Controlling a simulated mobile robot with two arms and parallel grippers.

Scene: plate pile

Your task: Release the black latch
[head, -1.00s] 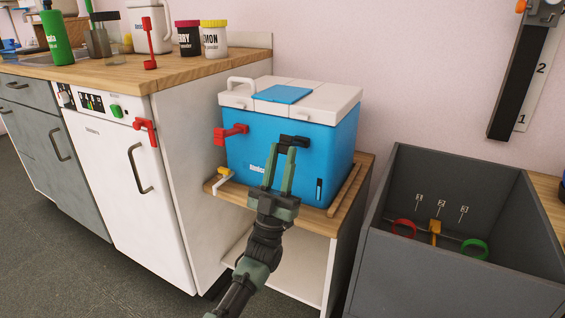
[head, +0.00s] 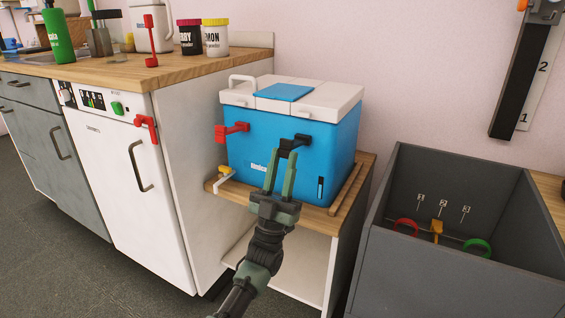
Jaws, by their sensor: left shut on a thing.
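The black latch (head: 300,140) is on the front of a blue cooler (head: 255,150) with a white lid (head: 330,97). My left gripper (head: 283,153) reaches up from below in front of the cooler. Its green fingers end in dark tips at the latch's lower left part. The gripper is shut on the black latch, and the fingertips cover part of it. The lid lies flat on the cooler. My right gripper is not in view.
A red latch (head: 231,131) sticks out at the cooler's left front. The cooler stands on a wooden shelf (head: 320,217) beside a white dishwasher (head: 120,165). A grey open bin (head: 460,262) with coloured rings stands on the right. A wooden counter (head: 110,72) holds jars.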

